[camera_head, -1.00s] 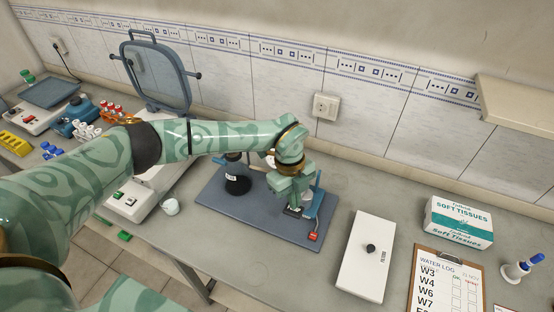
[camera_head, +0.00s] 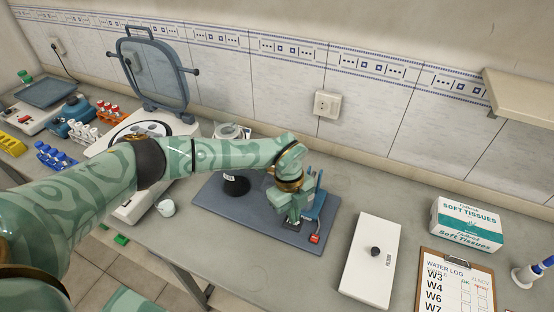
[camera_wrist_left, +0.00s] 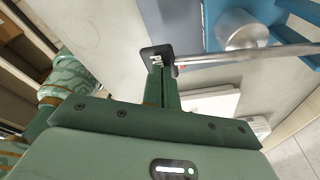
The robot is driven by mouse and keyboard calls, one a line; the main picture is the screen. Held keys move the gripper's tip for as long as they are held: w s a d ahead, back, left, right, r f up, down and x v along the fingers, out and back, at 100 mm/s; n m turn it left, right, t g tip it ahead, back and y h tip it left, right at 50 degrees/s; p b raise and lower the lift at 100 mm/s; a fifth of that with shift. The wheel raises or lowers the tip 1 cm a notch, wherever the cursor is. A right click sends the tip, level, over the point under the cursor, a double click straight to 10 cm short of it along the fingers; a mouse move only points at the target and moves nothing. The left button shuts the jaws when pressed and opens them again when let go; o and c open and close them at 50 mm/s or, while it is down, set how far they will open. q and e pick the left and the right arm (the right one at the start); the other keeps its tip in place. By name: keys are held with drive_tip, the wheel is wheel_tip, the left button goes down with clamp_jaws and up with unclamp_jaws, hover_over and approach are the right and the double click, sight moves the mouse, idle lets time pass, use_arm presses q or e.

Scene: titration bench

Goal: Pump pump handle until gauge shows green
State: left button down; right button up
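The pump (camera_head: 316,205), with a blue upright frame, stands at the right end of the blue-grey mat (camera_head: 235,218). My left gripper (camera_head: 295,213) reaches down beside it. In the left wrist view my left gripper (camera_wrist_left: 160,85) has its fingers together at the black end of the pump handle (camera_wrist_left: 240,55), a metal rod. It looks shut on that black end. A metal cylinder (camera_wrist_left: 240,30) and blue frame lie behind the rod. A small red-faced block (camera_head: 315,239) sits at the pump's front; I cannot tell whether it is the gauge. My right gripper is out of view.
A dark flask (camera_head: 236,186) stands on the mat. A small white cup (camera_head: 166,208) is left of the mat. The tiled wall closes the back.

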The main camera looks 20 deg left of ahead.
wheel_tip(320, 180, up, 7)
drive_tip(key=p, duration=0.7)
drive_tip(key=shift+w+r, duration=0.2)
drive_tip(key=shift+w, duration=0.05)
idle(0.4)
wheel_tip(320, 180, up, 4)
drive_tip(key=p, duration=0.4)
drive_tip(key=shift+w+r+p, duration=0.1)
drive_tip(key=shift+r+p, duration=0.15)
drive_tip(key=shift+p, duration=0.1)
